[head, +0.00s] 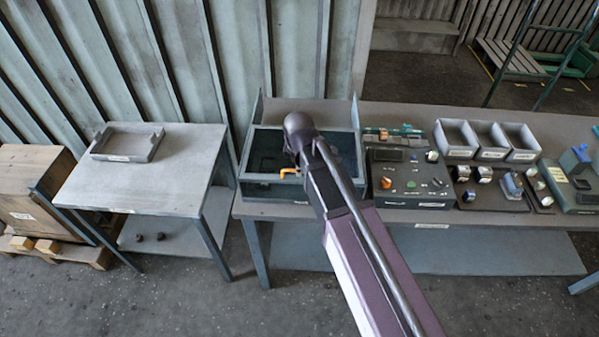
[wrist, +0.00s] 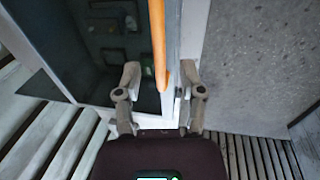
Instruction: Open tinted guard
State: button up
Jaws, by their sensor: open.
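The tinted guard (head: 262,150) is a dark, see-through panel on the grey-green box housing (head: 270,192) at the left end of the long bench. It looks closed. An orange handle (head: 286,173) shows at its front edge. In the wrist view the dark guard (wrist: 110,45) fills the upper left, and the orange handle (wrist: 158,40) runs down between my fingers. My gripper (wrist: 160,76) is open, with one finger on each side of the handle and a gap on both sides. In the head view my arm hides my fingers and part of the housing.
A control panel with knobs (head: 410,182) and grey bins (head: 490,140) stand to the right on the bench. A side table (head: 150,180) with a shallow tray (head: 128,143) stands left, with a gap between. Upright posts rise behind the housing. Floor in front is clear.

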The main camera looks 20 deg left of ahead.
jog(key=shift+w+f+b, duration=0.2)
jog(key=shift+f+b, duration=0.3)
jog(key=shift+f, duration=0.3)
grip_shut()
